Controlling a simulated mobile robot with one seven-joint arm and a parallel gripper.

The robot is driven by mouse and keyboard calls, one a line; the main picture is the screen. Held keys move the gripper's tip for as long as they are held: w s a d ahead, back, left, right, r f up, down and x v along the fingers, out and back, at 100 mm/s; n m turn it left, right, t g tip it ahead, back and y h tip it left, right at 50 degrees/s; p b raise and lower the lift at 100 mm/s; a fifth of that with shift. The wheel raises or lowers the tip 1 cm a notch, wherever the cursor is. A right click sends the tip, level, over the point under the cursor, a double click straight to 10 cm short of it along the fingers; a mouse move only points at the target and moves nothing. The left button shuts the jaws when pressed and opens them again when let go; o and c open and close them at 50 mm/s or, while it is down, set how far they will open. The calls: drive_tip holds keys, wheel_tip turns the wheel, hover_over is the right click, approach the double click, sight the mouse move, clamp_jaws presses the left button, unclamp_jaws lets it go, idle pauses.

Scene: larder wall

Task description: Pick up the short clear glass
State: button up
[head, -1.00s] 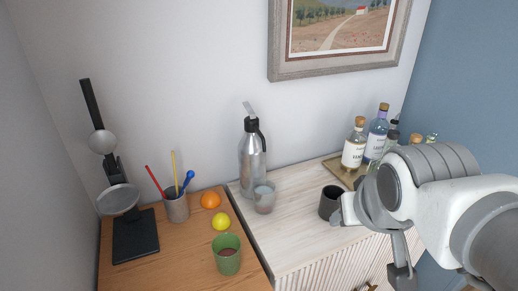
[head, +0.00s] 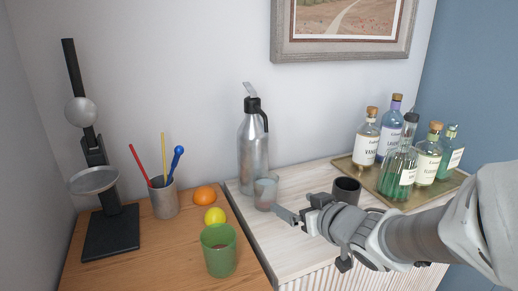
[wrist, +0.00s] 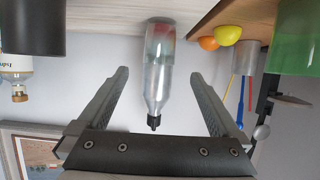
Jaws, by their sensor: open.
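The short clear glass (head: 265,194) stands upright on the pale wooden cabinet top, just in front of the steel flask (head: 253,150). In the wrist view, which is upside down, the glass (wrist: 161,38) shows faintly against the flask, between the lines of my fingers. My gripper (head: 297,214) is open and empty, with its tips a little to the right of the glass in the head view. I see no contact with the glass.
A dark cup (head: 346,190) stands just behind my gripper. A brass tray (head: 400,204) with several bottles is at right. On the lower orange-wood surface at left are a green cup (head: 219,251), two fruits, a pen pot (head: 165,200) and a black scale-like stand (head: 111,232).

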sight(272, 193)
drive_tip(key=x, duration=1.1)
drive_tip(key=shift+d+f, duration=0.1)
drive_tip(key=shift+f, duration=0.05)
drive_tip(key=shift+b+x, duration=0.35)
drive_tip(key=shift+x, duration=2.7)
clamp_jaws()
